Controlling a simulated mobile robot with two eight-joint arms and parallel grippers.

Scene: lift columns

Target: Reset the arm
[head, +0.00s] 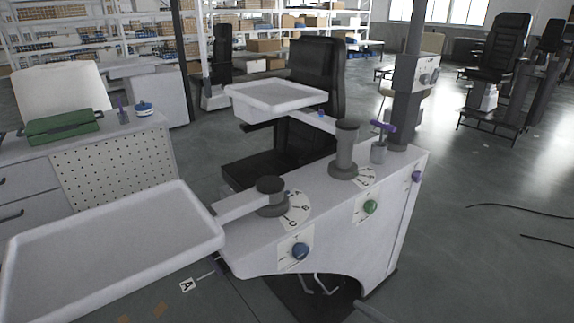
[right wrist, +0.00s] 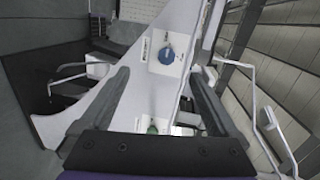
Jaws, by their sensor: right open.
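The near column (head: 270,190) has an arm that reaches left to a large empty tray (head: 110,245). The far column (head: 345,150) has an arm to a smaller white tray (head: 275,96). Lettered dials lie at the column feet. A blue knob (head: 301,251) and a green knob (head: 370,207) sit on the bench's front face. In the right wrist view my right gripper (right wrist: 155,85) is open and empty. The blue knob (right wrist: 166,56) lies beyond its fingertips, and the green knob (right wrist: 152,128) shows lower down between the fingers.
A purple-topped fitting (head: 380,140) stands beside a dark post (head: 406,80). A cabinet with a green case (head: 62,126) stands left. A black chair (head: 315,80) is behind the bench. Open floor lies right.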

